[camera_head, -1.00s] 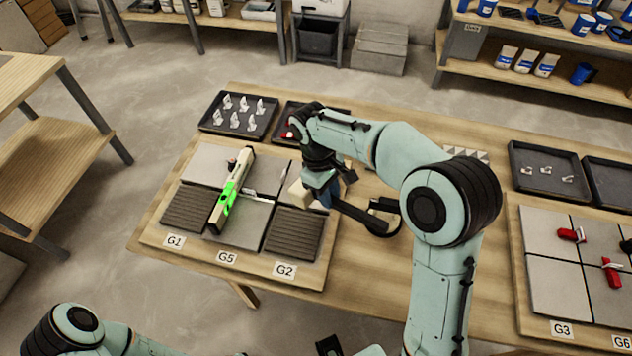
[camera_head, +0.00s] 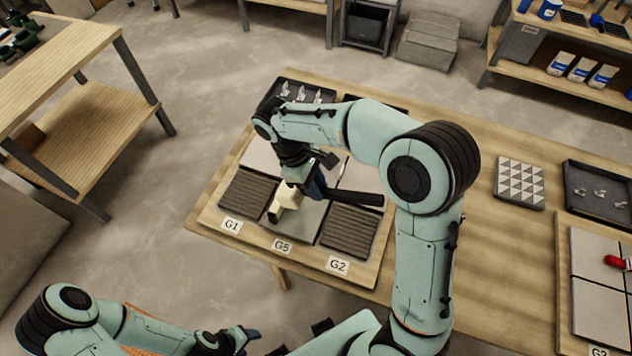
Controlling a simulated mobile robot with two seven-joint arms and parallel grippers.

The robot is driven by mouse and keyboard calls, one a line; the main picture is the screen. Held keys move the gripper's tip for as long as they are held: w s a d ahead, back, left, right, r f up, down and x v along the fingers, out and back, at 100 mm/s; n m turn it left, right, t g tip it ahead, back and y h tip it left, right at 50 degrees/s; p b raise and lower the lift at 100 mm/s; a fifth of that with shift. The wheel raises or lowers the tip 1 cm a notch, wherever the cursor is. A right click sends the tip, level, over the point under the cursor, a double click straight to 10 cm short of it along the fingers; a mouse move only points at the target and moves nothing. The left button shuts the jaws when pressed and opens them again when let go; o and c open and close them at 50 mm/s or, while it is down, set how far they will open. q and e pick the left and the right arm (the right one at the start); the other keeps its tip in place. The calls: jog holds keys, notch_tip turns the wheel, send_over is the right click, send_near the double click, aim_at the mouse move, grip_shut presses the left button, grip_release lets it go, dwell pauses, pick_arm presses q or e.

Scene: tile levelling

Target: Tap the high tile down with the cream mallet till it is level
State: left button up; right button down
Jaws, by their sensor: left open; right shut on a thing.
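The cream mallet (camera_head: 291,194) is in my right gripper (camera_head: 302,176), which is shut on it. I cannot tell whether the head touches anything. A small pale piece shows just below the head, perhaps the end of the level, whose rest is hidden. The arm and mallet cover much of the tile panel, so tile heights cannot be read. My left gripper (camera_head: 243,338) is low at the bottom of the view, open and away from the tiles.
Dark ribbed tiles lie either side, by G1 (camera_head: 247,194) and G2 (camera_head: 349,231). A tray of white clips (camera_head: 306,92) is behind the panel. A patterned tile block (camera_head: 519,183) and another tray (camera_head: 597,192) are at the right. The wooden table between (camera_head: 480,240) is clear.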

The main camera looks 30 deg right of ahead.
jog(key=shift+s+f, duration=0.15)
jog(key=shift+f, duration=0.4)
pick_arm(q)
jog(key=s+f+b, duration=0.4)
jog(key=f+b, duration=0.1)
jog(key=f, duration=0.2)
pick_arm(e)
notch_tip(320, 180, down, 7)
jog(key=shift+r, duration=0.1)
jog(key=r+p, duration=0.1)
jog(key=r, duration=0.1)
jog(key=r+p, duration=0.2)
jog(key=shift+w+r, duration=0.2)
jog(key=shift+r, duration=0.15)
pick_arm(q)
jog(key=r, duration=0.1)
jog(key=w+r, duration=0.1)
jog(key=r, duration=0.1)
jog(key=w+r, duration=0.1)
jog(key=shift+w+r, duration=0.1)
jog(key=shift+r, duration=0.1)
pick_arm(e)
jog(key=shift+f, duration=0.15)
jog(key=shift+s, duration=0.1)
